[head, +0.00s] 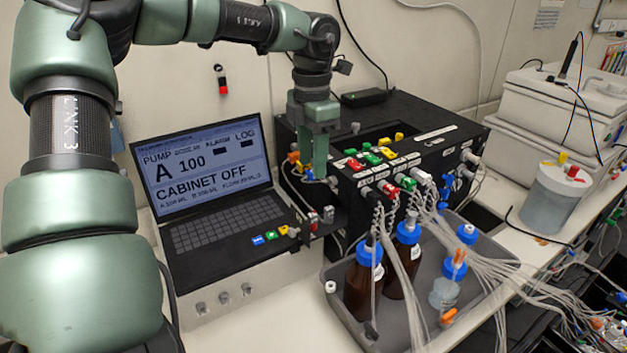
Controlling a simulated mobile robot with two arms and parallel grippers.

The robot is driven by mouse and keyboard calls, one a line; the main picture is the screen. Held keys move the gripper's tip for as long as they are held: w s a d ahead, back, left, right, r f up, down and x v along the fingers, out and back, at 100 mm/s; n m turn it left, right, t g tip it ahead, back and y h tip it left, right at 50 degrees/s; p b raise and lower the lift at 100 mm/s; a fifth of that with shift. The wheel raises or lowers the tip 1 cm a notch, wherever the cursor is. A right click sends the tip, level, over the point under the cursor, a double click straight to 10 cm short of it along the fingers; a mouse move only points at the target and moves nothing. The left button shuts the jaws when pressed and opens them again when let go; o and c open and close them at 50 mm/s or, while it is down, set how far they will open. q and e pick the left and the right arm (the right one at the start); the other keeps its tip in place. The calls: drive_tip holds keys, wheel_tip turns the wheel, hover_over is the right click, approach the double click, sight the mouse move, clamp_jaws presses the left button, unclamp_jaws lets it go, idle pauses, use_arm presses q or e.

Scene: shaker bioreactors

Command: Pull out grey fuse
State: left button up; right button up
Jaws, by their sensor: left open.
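My left gripper (317,172) comes down from above, at the left front corner of the black control box (405,152). It is open, and nothing shows between its fingers. Below its fingertips, a small black bracket sticks out from the box. It carries a small grey piece (328,214), which looks like the grey fuse, and a red-and-grey piece (313,221) beside it. The grey piece is apart from the fingers and looks seated in the bracket. It is too small to tell more. My right gripper is out of view.
A laptop (208,178) reading "CABINET OFF" stands left of the bracket. A grey tray (397,322) with brown bottles (361,283) and many thin tubes lies in front of the box. Coloured blocks (372,158) sit on the box. A lidded container (553,200) stands right.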

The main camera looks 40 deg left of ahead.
use_arm(q)
drive_tip(key=b, duration=0.4)
hover_over(313, 214)
wheel_tip(313, 214, down, 4)
wheel_tip(313, 214, down, 2)
drive_tip(key=shift+f+b, duration=0.1)
drive_tip(key=shift+b, duration=0.75)
drive_tip(key=shift+f, duration=0.6)
wheel_tip(313, 214, down, 6)
drive_tip(key=shift+r+p, duration=0.15)
drive_tip(key=shift+p, duration=0.95)
drive_tip(key=shift+f, duration=0.45)
clamp_jaws()
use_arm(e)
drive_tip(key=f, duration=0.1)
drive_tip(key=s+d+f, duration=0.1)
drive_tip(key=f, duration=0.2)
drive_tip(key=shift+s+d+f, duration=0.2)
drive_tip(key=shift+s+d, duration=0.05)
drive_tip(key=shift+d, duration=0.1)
use_arm(q)
drive_tip(key=shift+r, duration=0.6)
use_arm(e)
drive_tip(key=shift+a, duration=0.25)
